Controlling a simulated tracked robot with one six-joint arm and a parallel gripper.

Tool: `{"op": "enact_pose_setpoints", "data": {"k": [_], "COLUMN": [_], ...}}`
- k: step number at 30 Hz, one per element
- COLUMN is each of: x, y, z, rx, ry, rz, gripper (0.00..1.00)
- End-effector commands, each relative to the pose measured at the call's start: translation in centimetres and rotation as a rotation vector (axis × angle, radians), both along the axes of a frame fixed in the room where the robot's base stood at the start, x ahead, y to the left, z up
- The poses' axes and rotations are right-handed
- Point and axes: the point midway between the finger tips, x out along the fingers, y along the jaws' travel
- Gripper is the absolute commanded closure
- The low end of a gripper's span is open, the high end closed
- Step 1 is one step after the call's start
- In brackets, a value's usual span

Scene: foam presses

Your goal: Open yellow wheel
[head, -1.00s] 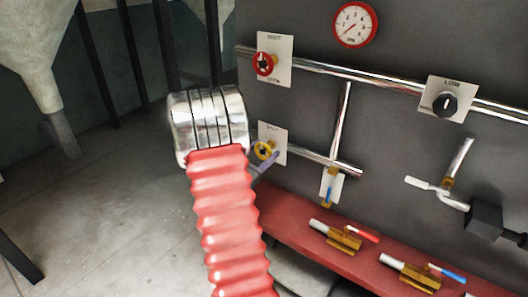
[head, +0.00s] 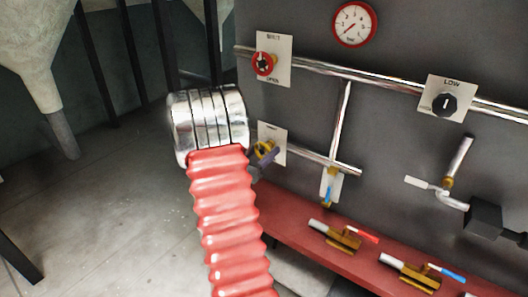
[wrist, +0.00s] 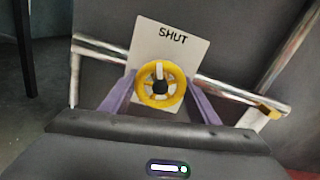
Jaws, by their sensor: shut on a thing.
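The yellow wheel (wrist: 149,98) has a dark hub and a pale mark pointing up in the wrist view. It sits in front of a white plate (wrist: 179,50) that reads SHUT. My gripper (wrist: 161,86) has one purple finger at each side of the wheel and is shut on its rim. In the head view the yellow wheel (head: 265,148) shows just right of my arm's metal end, partly covered by a finger. The lower part of its plate is hidden there.
A red wheel (head: 264,64) on a white plate is above. A black LOW knob (head: 445,104) and a gauge (head: 354,24) are to the right. Metal pipes (head: 385,82) run along the dark wall. A red ledge (head: 300,236) below carries brass valves (head: 345,239).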

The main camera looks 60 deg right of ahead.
Motion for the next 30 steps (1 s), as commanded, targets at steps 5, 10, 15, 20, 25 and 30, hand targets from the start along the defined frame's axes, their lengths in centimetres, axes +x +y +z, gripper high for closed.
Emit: {"op": "enact_pose_setpoints", "data": {"k": [5,10,15,20,25,30], "x": [-0.01,-0.02,-0.02,-0.01,0.0,0.01], "y": [0.16,0.19,0.21,0.21,0.23,0.24], "z": [-0.05,-0.05,-0.05,-0.04,-0.04,-0.04], "rx": [0.027,0.052,0.077,0.102,0.127,0.15], "ry": [0.166,0.325,0.484,0.635,0.794,0.943], "rz": [0.001,0.002,0.003,0.004,0.005,0.006], "gripper": [0.67,0.67,0.67,0.67,0.67,0.67]}}
